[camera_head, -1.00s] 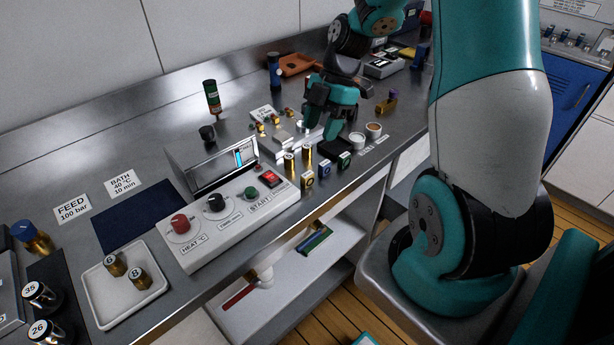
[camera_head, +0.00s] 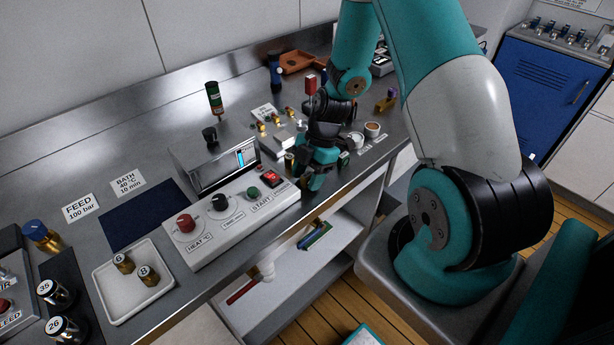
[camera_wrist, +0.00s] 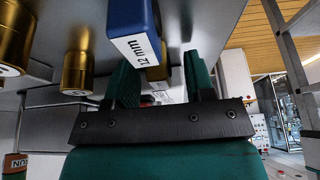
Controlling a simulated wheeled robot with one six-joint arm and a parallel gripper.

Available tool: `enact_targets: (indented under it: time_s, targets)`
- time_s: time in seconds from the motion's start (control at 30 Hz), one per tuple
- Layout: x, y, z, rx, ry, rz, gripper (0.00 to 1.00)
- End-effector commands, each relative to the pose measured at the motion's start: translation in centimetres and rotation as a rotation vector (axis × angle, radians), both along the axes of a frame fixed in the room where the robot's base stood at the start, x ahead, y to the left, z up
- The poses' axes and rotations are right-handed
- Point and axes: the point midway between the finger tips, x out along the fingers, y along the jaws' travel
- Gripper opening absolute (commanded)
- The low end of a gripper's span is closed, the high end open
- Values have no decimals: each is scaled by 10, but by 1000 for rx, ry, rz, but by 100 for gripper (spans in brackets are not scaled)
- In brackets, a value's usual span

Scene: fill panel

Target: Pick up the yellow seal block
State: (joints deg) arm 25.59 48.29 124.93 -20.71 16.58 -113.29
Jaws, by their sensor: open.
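My gripper (camera_head: 312,178) is low at the front edge of the bench, right of the control box. In the wrist view its two teal fingers (camera_wrist: 159,72) stand apart. A small yellow-gold piece (camera_wrist: 157,71) shows in the gap between them, partly hidden; it may be the yellow seal block, but I cannot tell if the fingers touch it. A blue block (camera_wrist: 130,22) with a white "12 mm" label is close beside the fingers. My gripper hides the other small blocks there.
Brass cylinders (camera_wrist: 76,68) stand close by on the left of the wrist view. The control box (camera_head: 225,215) with knobs is left of my gripper. A lower shelf (camera_head: 300,270) lies beneath the bench edge.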

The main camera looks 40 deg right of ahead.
Motion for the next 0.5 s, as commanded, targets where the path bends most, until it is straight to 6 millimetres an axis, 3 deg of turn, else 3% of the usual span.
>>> enact_targets:
  time_s: [0.17,0.4,0.5]
  targets:
    - [0,0,0,0,-1,0,49]
    - [0,0,0,0,-1,0,0]
    - [0,0,0,0,-1,0,0]
